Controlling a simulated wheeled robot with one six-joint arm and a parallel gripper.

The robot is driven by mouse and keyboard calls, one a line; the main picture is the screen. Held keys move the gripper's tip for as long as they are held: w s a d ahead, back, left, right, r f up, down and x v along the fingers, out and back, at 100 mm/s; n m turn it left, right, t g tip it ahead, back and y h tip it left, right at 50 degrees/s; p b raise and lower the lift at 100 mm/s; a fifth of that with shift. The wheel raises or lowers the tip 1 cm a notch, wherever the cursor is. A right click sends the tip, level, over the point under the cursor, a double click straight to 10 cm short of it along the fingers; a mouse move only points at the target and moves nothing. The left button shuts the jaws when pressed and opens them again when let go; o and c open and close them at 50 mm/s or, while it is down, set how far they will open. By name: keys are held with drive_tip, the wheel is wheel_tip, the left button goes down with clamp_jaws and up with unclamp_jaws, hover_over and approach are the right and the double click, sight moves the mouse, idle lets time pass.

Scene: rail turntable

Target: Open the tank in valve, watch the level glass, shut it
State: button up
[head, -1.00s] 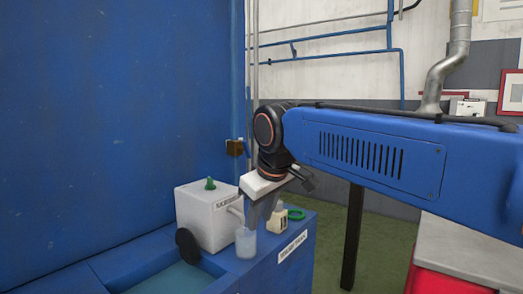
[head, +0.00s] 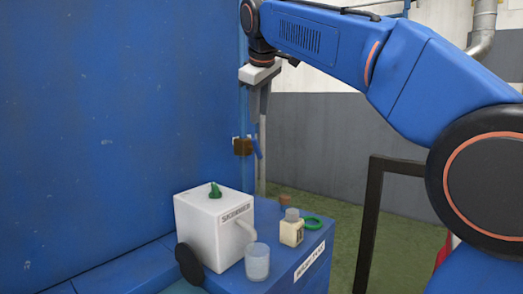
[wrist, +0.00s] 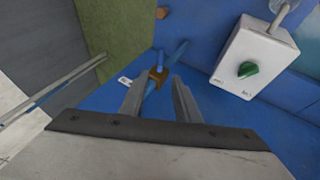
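A brass valve body (head: 243,146) with a blue lever (head: 257,148) sits on the blue wall at its right edge. In the wrist view the brass body (wrist: 158,76) and blue lever (wrist: 176,54) show beyond and between my fingertips. A small white tag (wrist: 126,80) is beside it. I cannot read whether this is the tank in valve. My gripper (head: 262,118) points down above the valve, apart from it. In the wrist view my gripper (wrist: 157,92) is open, with nothing between the fingers. I cannot pick out the level glass for certain.
A dark frame post (head: 367,230) stands to the right.

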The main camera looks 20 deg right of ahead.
sight(258, 145)
drive_tip(key=x, duration=1.6)
drive_tip(key=shift+w+f, duration=0.15)
drive_tip(key=shift+f, duration=0.1)
clamp_jaws()
